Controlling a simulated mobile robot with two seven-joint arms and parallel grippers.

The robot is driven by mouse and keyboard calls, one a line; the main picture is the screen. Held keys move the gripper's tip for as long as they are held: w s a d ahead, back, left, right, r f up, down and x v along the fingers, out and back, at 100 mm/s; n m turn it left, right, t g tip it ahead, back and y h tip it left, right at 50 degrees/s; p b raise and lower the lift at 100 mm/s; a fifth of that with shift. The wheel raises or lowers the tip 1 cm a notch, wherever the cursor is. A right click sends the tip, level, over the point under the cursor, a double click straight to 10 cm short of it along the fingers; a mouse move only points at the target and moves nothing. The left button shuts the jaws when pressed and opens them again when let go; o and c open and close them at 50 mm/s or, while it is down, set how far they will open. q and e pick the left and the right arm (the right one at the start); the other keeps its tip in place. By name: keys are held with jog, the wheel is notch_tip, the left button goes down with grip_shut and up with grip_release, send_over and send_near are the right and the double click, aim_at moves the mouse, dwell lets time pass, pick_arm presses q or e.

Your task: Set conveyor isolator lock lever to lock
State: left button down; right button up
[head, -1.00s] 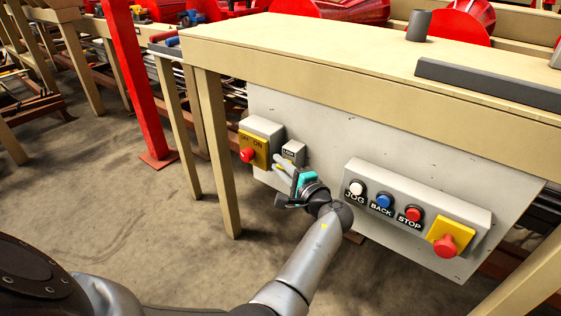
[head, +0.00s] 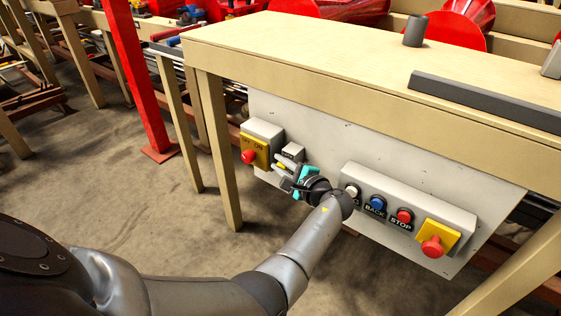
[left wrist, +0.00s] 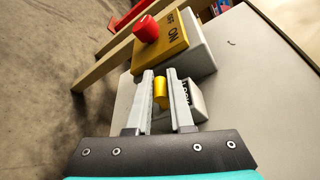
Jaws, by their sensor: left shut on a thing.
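The isolator lock is a small grey box (head: 292,151) on the panel under the bench. In the left wrist view its grey body (left wrist: 188,100) carries a partly hidden black label. Its yellow lever (left wrist: 160,94) sits between the two grey fingers of my left gripper (left wrist: 163,80), which is shut on it. In the head view my left gripper (head: 279,167) reaches the lock from the lower right, and its fingers largely hide the lever. The lever's exact angle against the label cannot be read. My right gripper is not in view.
A yellow OFF/ON switch plate (head: 253,151) with a red knob (head: 249,156) is close left of the lock. To the right, a button box (head: 455,213) holds several buttons and a red mushroom knob (head: 432,246). The bench top (head: 330,50) overhangs the panel.

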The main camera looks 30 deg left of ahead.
pick_arm(q)
jog(key=shift+a+r, duration=0.1)
jog(key=shift+r, duration=0.05)
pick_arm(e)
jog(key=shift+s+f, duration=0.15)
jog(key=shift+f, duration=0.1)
pick_arm(q)
jog(key=c, duration=0.8)
grip_release()
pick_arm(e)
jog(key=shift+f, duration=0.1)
